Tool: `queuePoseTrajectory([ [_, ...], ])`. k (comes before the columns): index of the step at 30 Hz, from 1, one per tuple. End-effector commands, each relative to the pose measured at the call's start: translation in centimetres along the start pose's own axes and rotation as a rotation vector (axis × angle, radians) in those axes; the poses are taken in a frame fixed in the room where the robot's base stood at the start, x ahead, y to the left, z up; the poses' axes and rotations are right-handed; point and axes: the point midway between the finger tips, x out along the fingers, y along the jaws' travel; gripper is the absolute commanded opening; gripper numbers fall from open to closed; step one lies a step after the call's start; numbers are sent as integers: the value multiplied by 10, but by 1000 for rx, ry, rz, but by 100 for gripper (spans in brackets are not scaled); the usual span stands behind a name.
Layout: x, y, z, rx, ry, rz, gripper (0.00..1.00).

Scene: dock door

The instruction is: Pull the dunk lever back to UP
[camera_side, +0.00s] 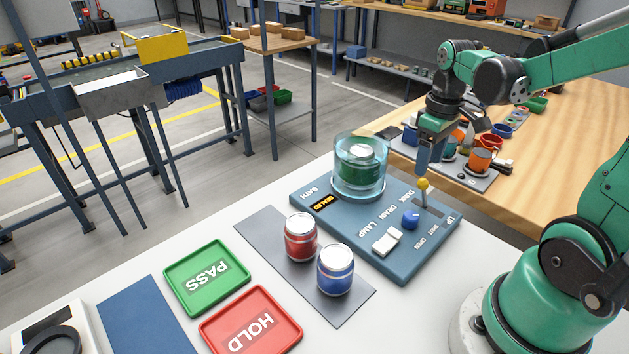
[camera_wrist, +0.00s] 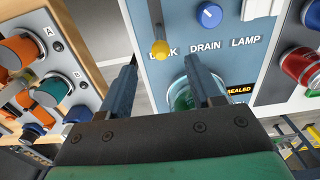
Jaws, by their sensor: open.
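The dunk lever has a yellow knob (camera_side: 423,184) on a thin metal stem, standing in a slot on the blue control panel (camera_side: 330,216). The knob is towards the DUNK label, with UP marked at the slot's other end. In the wrist view the yellow knob (camera_wrist: 160,50) covers part of the DUNK word. My gripper (camera_side: 428,168) is open and points down just above the knob. In the wrist view my gripper's fingertips (camera_wrist: 162,62) lie either side of the knob, with gaps. I cannot tell whether the knob is at fingertip depth.
The panel also carries a blue DRAIN knob (camera_side: 411,218), a white LAMP switch (camera_side: 387,239) and a clear bath (camera_side: 372,184) with a green can inside. A red can (camera_side: 300,237) and a blue can (camera_side: 335,269) stand in front. Cups on a tray (camera_side: 471,178) stand behind.

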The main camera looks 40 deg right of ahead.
Motion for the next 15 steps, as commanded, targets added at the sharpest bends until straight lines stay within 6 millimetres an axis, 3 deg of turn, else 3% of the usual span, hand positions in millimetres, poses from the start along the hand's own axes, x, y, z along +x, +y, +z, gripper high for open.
queuePoseTrajectory([
  [9, 35, 0, -1, 0, 2, 2, 58],
  [15, 44, -1, 0, 0, 3, 2, 58],
])
